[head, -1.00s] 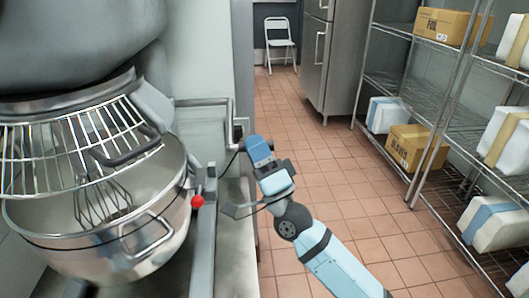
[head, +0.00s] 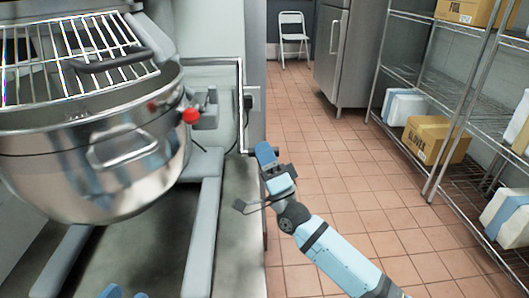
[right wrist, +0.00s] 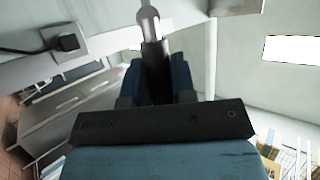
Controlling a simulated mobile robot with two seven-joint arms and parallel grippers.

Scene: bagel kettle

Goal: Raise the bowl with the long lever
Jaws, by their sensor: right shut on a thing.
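The large shiny steel bowl (head: 95,165) hangs on the mixer's bowl support at the left of the head view, up around the lower part of the wire guard (head: 70,55). The whisk is hidden. The long lever (head: 241,100) is a thin grey rod that runs right from the mixer and bends down. My right gripper (head: 264,158) is at its lower end and shut on it. In the right wrist view a grey rod with a rounded end (right wrist: 152,30) stands between my fingers. Only small blue pieces, perhaps my left gripper (head: 125,292), show at the bottom edge.
A red knob (head: 191,116) sits beside the bowl. The mixer's grey base legs (head: 204,235) stand below it. Wire shelves (head: 425,90) with boxes are at the right. The tiled floor (head: 320,130) between is clear, with a white chair (head: 293,38) far back.

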